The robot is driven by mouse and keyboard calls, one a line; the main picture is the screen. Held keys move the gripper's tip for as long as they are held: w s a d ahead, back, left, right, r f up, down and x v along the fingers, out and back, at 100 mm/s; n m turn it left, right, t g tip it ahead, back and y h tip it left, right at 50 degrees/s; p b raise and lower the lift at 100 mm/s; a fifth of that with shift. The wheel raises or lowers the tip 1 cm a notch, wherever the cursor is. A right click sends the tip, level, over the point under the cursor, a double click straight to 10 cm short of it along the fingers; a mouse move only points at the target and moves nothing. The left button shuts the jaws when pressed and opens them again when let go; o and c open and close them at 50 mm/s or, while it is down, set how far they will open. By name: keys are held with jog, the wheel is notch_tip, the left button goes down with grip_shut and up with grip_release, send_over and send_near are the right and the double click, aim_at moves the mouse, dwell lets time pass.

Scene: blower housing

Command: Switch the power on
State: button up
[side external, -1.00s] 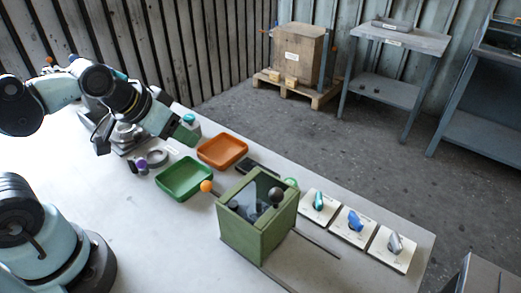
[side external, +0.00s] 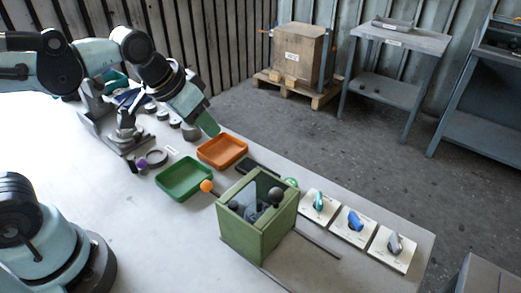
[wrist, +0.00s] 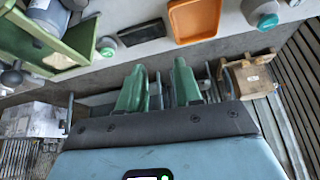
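My gripper (side external: 208,124) is raised beside the orange tray in the side view, pointing down and right. In the wrist view its two green fingers (wrist: 160,68) stand apart with nothing held between them. The green blower housing (side external: 258,222), open-topped with dark parts inside, stands farther right and apart from my gripper. A small round green-topped button (side external: 291,182) sits just behind the housing; it also shows in the wrist view (wrist: 107,45). No marking on it is readable, so I cannot tell whether it is the power switch.
A dark flat panel (wrist: 142,32) lies between the button and the orange tray (side external: 222,151). A green tray (side external: 184,179) is nearer. Several white cards with coloured parts (side external: 355,226) line the bench's right end.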

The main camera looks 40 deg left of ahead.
jog(key=w+d+m+g, duration=0.2)
jog(key=w+d, duration=0.3)
jog(key=d, duration=0.1)
jog(key=m+g, duration=0.3)
jog(key=g, duration=0.1)
send_over(320, 197)
jog(key=shift+y, duration=0.3)
jog(key=f, duration=0.9)
jog(key=shift+a+f, duration=0.25)
jog(key=shift+f, duration=0.1)
jog(key=shift+d+f+m, duration=0.25)
jog(key=shift+f+m, duration=0.05)
jog(key=shift+f, duration=0.1)
notch_tip(320, 197, down, 2)
jog(key=shift+f, duration=0.25)
jog(key=n, duration=0.6)
jog(key=shift+n, duration=0.4)
jog(key=n, duration=0.7)
jog(key=shift+f, duration=0.7)
